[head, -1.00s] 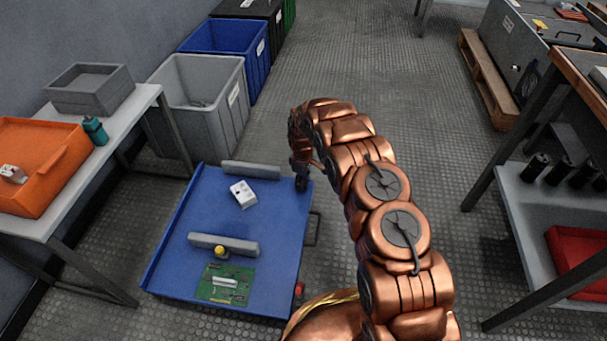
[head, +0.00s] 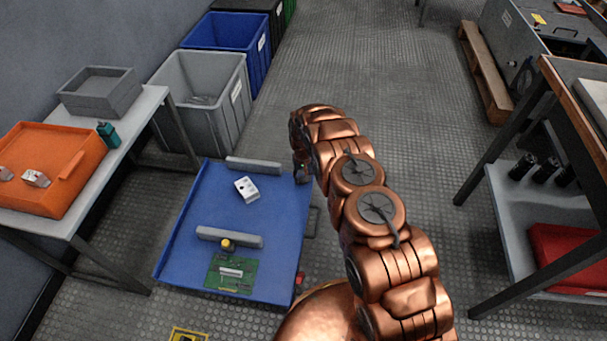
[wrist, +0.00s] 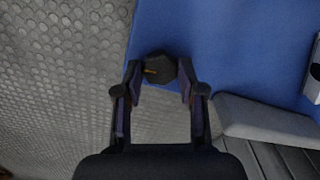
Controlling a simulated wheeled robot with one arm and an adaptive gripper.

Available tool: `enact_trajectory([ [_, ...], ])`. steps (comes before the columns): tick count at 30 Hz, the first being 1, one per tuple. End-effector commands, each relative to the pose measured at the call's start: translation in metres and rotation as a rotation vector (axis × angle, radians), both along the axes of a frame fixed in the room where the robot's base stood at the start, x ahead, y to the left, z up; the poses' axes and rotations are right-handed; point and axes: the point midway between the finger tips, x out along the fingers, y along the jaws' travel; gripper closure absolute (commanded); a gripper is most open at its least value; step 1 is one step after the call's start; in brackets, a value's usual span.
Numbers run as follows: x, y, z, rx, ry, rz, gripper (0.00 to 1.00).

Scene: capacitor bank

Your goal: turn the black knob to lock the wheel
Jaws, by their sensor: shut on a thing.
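In the wrist view the black knob (wrist: 160,69), with a small orange mark, sits at the edge of the blue platform (wrist: 232,40). My gripper (wrist: 161,78) has one fingertip on each side of the knob and is shut on it. In the head view the blue platform (head: 200,215) stands low in the middle, and my arm reaches down to its far right corner. There my arm largely hides the gripper and knob. I cannot make out a wheel in either view.
On the platform are a white box (head: 246,189), two grey bars, a yellow knob (head: 227,244) and a green circuit board (head: 232,273). A table (head: 140,125) stands at left, a grey bin (head: 215,125) behind and a shelf bench (head: 500,200) at right. Floor beyond the arm is clear.

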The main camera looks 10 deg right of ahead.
Motion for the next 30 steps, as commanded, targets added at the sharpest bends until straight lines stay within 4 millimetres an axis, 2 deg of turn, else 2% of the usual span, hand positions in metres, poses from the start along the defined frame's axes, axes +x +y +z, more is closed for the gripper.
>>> enact_trajectory([
  [10,-0.0031,0.0018,-0.0005,0.001,0.009,-0.135,0.95],
  [26,-0.0028,0.0019,-0.0012,0.001,0.008,-0.157,0.95],
  [27,-0.0029,0.0019,-0.0012,0.001,0.008,-0.157,0.57],
  [30,-0.0022,0.0013,-0.0009,0.001,0.007,-0.157,0.47],
])
